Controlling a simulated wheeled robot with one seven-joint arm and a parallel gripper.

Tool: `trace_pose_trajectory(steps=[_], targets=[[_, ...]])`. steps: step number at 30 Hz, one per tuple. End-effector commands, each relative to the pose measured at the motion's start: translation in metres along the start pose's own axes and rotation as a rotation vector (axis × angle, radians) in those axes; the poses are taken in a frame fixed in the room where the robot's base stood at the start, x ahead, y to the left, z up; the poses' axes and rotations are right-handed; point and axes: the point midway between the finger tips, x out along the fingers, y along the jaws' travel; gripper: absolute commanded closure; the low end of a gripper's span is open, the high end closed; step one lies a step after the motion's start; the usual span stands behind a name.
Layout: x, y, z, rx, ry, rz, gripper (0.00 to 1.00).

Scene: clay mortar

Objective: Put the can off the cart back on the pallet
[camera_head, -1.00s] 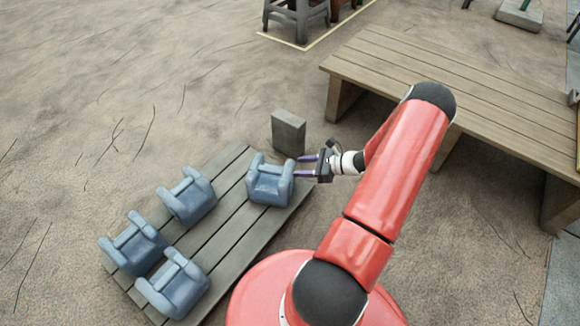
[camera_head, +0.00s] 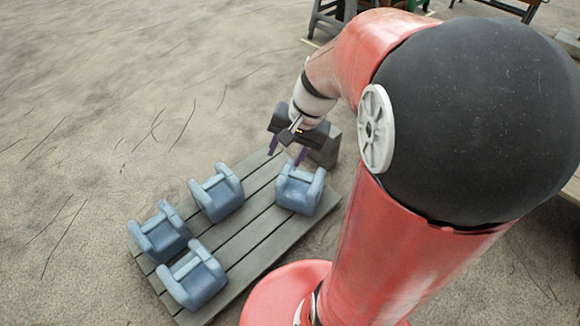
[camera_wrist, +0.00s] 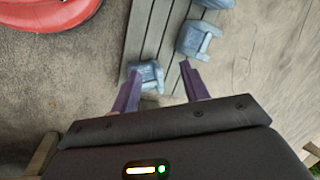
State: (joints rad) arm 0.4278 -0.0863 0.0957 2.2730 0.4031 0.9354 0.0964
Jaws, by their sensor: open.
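The pallet (camera_head: 235,238) is a low slatted platform on the sandy ground. Several blue-grey cans stand on it. One can (camera_head: 300,188) is at its far right end, nearest my gripper. The others, a back can (camera_head: 217,193), a left can (camera_head: 160,234) and a front can (camera_head: 194,278), stand toward the left. My gripper (camera_head: 287,154) is open and empty, pointing down just above and behind the far-right can. In the wrist view a can (camera_wrist: 150,72) shows between the open fingers, and another can (camera_wrist: 197,40) is beyond. I cannot make out a cart.
Dark stools (camera_head: 325,17) are at the top. A wooden platform edge (camera_head: 573,186) shows at the right, mostly hidden by my arm. Bare ground lies left.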

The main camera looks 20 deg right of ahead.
Motion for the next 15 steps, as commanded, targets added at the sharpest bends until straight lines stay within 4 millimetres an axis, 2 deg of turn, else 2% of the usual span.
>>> trace_pose_trajectory(steps=[1,6,10,15], targets=[[-0.014,-0.006,0.019,-0.102,0.051,0.024,0.55],[-0.05,-0.008,0.07,-0.403,0.21,0.098,0.55],[-0.069,-0.002,0.097,-0.579,0.315,0.128,0.55],[-0.081,0.005,0.114,-0.701,0.395,0.145,0.55]])
